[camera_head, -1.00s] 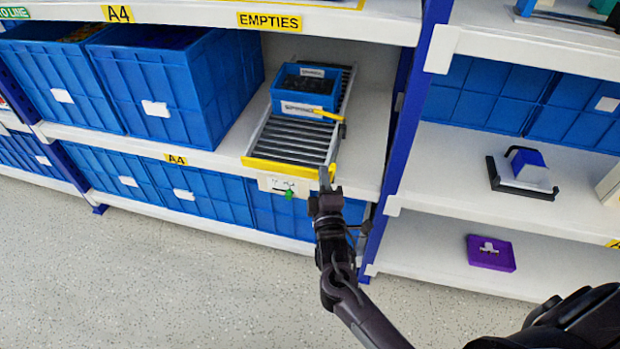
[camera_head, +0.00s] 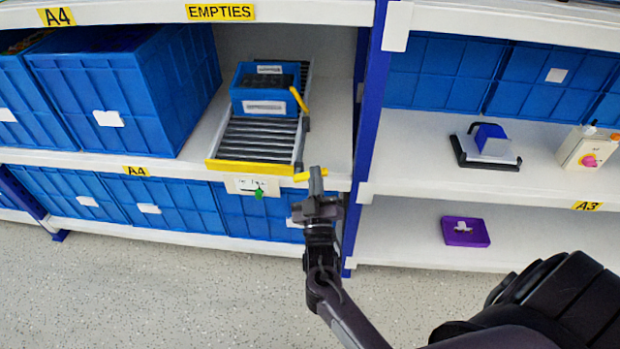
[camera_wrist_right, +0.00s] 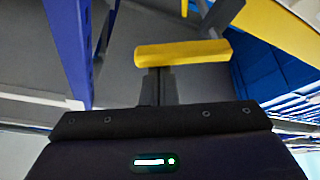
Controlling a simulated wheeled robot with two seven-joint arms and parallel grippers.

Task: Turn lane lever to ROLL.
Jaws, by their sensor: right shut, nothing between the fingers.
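The roller lane (camera_head: 262,131) on the middle shelf has a yellow front edge and holds a blue bin (camera_head: 265,107). A yellow lever (camera_head: 301,177) lies about level at the lane's front right corner; it also shows in the right wrist view (camera_wrist_right: 185,52). A yellow bar (camera_head: 299,100) stands slanted at the bin's right front corner. A pale plate (camera_head: 243,184) with a green pointer (camera_head: 259,194) is below the lane; its marks are unreadable. My right gripper (camera_head: 316,174) is shut and empty, its fingertips at the lever; I cannot tell whether they touch. My left gripper is out of view.
A blue rack post (camera_head: 366,130) stands close right of my right gripper. Large blue crates (camera_head: 150,90) fill the shelf left of the lane. Open floor lies in front.

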